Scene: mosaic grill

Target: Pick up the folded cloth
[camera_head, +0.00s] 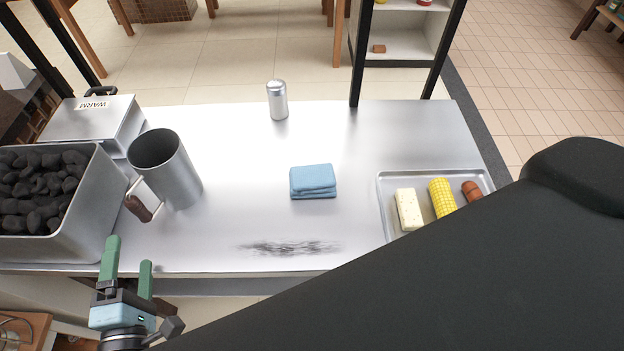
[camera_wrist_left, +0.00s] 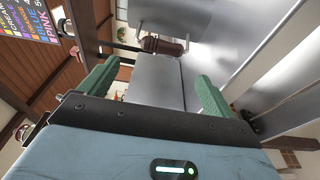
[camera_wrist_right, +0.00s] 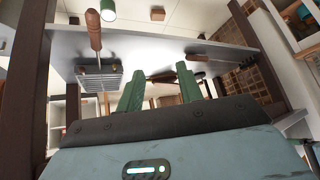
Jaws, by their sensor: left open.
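The folded cloth (camera_head: 313,181) is blue and lies flat in stacked layers near the middle of the metal counter (camera_head: 240,215). Nothing touches it. My left gripper (camera_head: 127,256) is open and empty at the counter's front left edge, well left of and nearer than the cloth. In the left wrist view its green fingers (camera_wrist_left: 157,80) stand wide apart, and the cloth does not show. My right gripper (camera_wrist_right: 161,75) shows only in its own wrist view, with its fingers apart and nothing between them. The cloth is not seen there.
A metal pitcher (camera_head: 178,180) and a bin of charcoal (camera_head: 92,225) stand left of the cloth. A shaker (camera_head: 278,103) stands behind it. A tray (camera_head: 388,187) with food is at right. A dark smudge (camera_head: 290,248) lies in front. My black arm covers the lower right.

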